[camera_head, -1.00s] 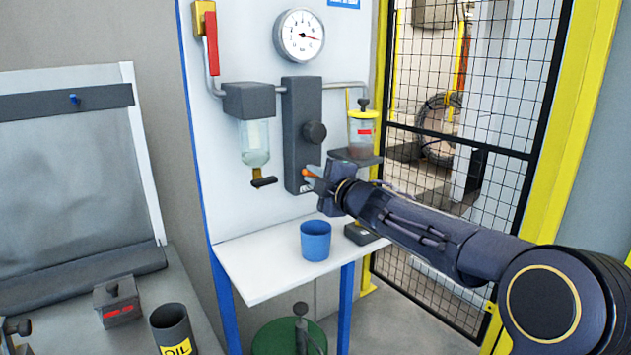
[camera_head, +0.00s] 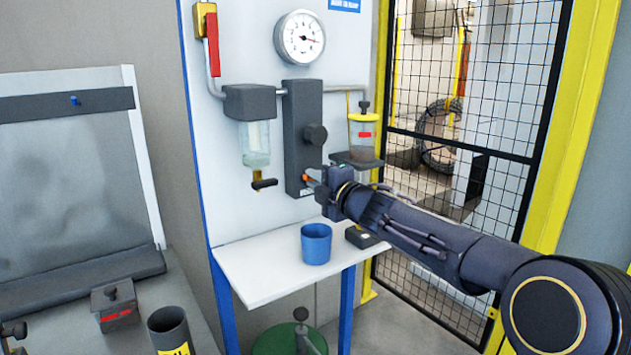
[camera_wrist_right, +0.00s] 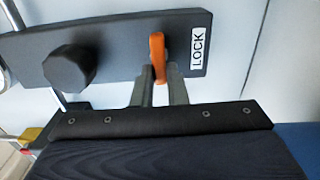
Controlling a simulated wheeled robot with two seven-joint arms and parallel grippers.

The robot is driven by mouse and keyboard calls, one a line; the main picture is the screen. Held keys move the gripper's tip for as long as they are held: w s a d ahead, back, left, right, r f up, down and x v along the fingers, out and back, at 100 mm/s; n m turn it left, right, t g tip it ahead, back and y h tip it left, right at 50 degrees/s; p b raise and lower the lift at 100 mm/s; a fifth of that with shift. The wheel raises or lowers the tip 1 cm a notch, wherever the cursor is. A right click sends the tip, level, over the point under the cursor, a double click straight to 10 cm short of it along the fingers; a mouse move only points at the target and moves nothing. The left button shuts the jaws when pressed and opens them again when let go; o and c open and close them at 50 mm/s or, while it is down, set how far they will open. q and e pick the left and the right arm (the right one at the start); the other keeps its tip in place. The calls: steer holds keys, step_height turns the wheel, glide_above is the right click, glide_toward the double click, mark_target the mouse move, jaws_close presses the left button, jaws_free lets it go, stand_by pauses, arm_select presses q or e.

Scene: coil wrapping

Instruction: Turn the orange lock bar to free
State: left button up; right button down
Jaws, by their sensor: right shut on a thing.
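The orange lock bar (camera_wrist_right: 158,57) sits on the dark grey regulator block (camera_wrist_right: 110,45), beside a white label reading LOCK (camera_wrist_right: 200,40). In the right wrist view the bar runs along the line of my fingers, across the block's length. My right gripper (camera_wrist_right: 160,88) is shut on the bar's near end, one finger on each side. In the head view my right gripper (camera_head: 318,184) is at the lower part of the block (camera_head: 298,135), and only a little orange (camera_head: 308,179) shows. My left gripper is not in view.
A round dark knob (camera_head: 315,134) stands out of the block just above the bar. A filter bowl (camera_head: 255,143) hangs to the left and a yellow-topped oil cup (camera_head: 363,130) to the right. A blue cup (camera_head: 316,243) stands on the white shelf (camera_head: 265,280) below.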

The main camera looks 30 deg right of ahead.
steer(key=c, duration=1.4)
jaws_free()
steer(key=shift+c, duration=0.2)
steer(key=shift+s, duration=0.15)
steer(key=s, duration=0.7)
steer(key=shift+s+d, duration=0.3)
